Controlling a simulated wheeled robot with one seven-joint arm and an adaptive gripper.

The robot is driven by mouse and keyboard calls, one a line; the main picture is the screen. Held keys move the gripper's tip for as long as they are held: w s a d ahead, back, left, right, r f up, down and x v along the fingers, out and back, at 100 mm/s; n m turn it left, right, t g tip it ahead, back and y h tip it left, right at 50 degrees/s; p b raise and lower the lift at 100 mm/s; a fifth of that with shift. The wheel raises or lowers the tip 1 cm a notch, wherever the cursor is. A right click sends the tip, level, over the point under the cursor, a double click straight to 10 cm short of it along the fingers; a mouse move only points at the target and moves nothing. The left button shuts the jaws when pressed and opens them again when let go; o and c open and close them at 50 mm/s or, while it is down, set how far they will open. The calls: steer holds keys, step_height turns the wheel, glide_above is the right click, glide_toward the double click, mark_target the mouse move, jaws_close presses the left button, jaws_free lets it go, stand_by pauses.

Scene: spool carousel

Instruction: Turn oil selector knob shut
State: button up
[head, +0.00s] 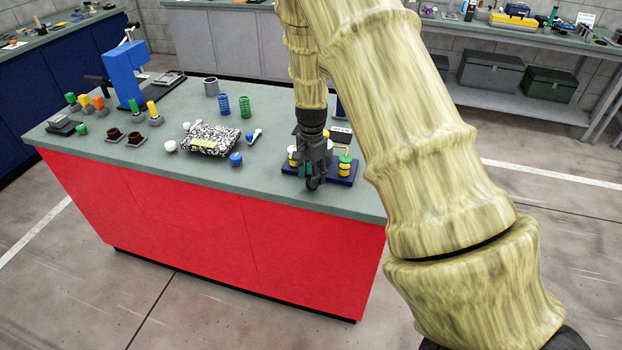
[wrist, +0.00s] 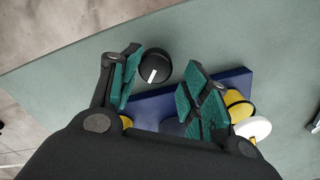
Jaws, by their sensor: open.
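A round black knob with a white pointer mark (wrist: 152,76) shows in the wrist view, between and slightly beyond the fingertips. It appears to be the oil selector knob. My gripper (wrist: 161,72) is open, with a teal-padded finger on either side of the knob. I cannot tell whether either finger touches it. In the head view my gripper (head: 313,172) points down over the blue base (head: 340,179) near the bench's front edge. The base also shows in the wrist view (wrist: 236,80), partly hidden by the fingers. The knob is hard to separate from the gripper in the head view.
A yellow post with a green top (head: 345,165) stands right of my gripper; yellow and white parts (wrist: 252,128) sit near the right finger. Left on the bench are a speckled block (head: 210,136), a blue ball (head: 236,159) and springs (head: 245,106). Bare bench lies between.

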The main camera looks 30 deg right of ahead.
steer(key=shift+s+f, duration=0.45)
steer(key=shift+f, duration=0.15)
steer(key=shift+f+p, duration=0.3)
steer(key=shift+f, duration=0.05)
steer(key=shift+w+d+f, duration=0.1)
steer(key=shift+w+f, duration=0.2)
steer(key=shift+f, duration=0.2)
steer(key=shift+s+r, duration=0.15)
steer(key=shift+s, duration=0.05)
steer(key=c, duration=0.7)
